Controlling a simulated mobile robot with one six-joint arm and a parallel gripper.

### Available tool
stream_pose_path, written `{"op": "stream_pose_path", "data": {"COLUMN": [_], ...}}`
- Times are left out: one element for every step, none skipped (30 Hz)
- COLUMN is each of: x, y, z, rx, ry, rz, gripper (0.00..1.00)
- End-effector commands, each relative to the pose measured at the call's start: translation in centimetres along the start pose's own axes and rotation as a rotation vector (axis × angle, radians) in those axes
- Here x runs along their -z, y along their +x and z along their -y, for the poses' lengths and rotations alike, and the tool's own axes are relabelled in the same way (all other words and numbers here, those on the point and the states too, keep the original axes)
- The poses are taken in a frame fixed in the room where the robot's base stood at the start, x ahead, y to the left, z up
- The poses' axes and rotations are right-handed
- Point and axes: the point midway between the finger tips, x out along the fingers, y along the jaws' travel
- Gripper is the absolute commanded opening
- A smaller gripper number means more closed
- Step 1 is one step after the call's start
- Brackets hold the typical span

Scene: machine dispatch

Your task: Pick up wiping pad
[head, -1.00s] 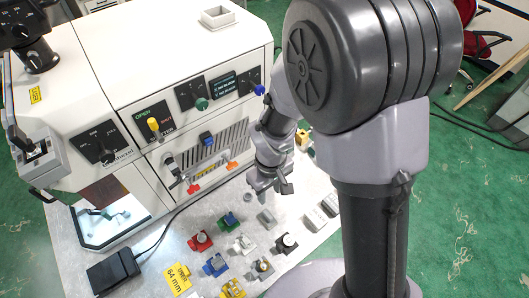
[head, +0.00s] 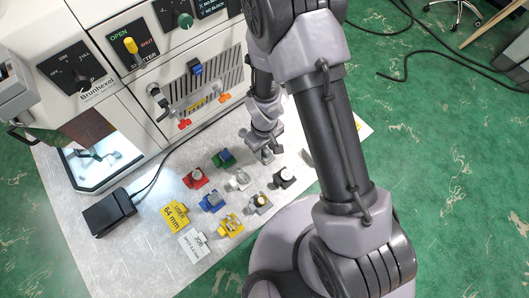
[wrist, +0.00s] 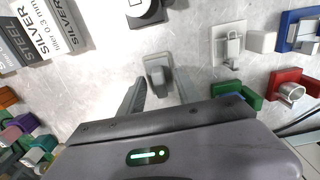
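A small grey block with a raised grip, which looks like the wiping pad (wrist: 157,72), lies on the metal tabletop in the wrist view. My gripper (wrist: 162,88) is open, with one finger on each side of the block's near part. I cannot tell whether the fingers touch it. In the head view my gripper (head: 264,142) points down, low over the table behind the coloured fixtures. The block is mostly hidden there by the gripper.
A green fixture (wrist: 237,92), a red fixture (wrist: 290,88) and a white fixture (wrist: 228,42) lie right of the gripper. Silver-labelled boxes (wrist: 45,30) lie at left. A black pedal (head: 108,213) lies at front left.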

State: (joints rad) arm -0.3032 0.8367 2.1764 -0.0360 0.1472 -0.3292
Motion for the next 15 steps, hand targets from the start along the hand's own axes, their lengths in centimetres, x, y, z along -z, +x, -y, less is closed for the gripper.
{"op": "stream_pose_path", "data": {"x": [-0.01, -0.01, -0.01, -0.01, -0.02, -0.02, -0.02, -0.02, -0.02, -0.02, -0.02, -0.02, -0.02, -0.02, -0.02], "y": [-0.05, -0.05, -0.06, -0.06, -0.06, -0.06, -0.07, -0.07, -0.07, -0.07, -0.07, -0.07, -0.07, -0.07, -0.07], "z": [0.0, 0.0, 0.0, 0.01, 0.01, 0.01, 0.01, 0.01, 0.01, 0.01, 0.01, 0.01, 0.01, 0.01, 0.01], "rx": [0.0, 0.0, 0.0, 0.0, 0.0, 0.0, 0.0, 0.0, 0.0, 0.0, 0.0, 0.0, 0.0, 0.0, 0.0], "ry": [0.0, 0.0, 0.0, 0.0, 0.0, 0.0, 0.0, 0.0, 0.0, 0.0, 0.0, 0.0, 0.0, 0.0, 0.0], "rz": [0.0, 0.0, 0.0, 0.0, 0.0, 0.0, 0.0, 0.0, 0.001, 0.001, 0.001, 0.001, 0.001, 0.001, 0.001], "gripper": [0.4, 0.36, 0.28, 0.22, 0.16, 0.09, 0.03, 0.0, 0.0, 0.0, 0.0, 0.0, 0.0, 0.0, 0.0]}}
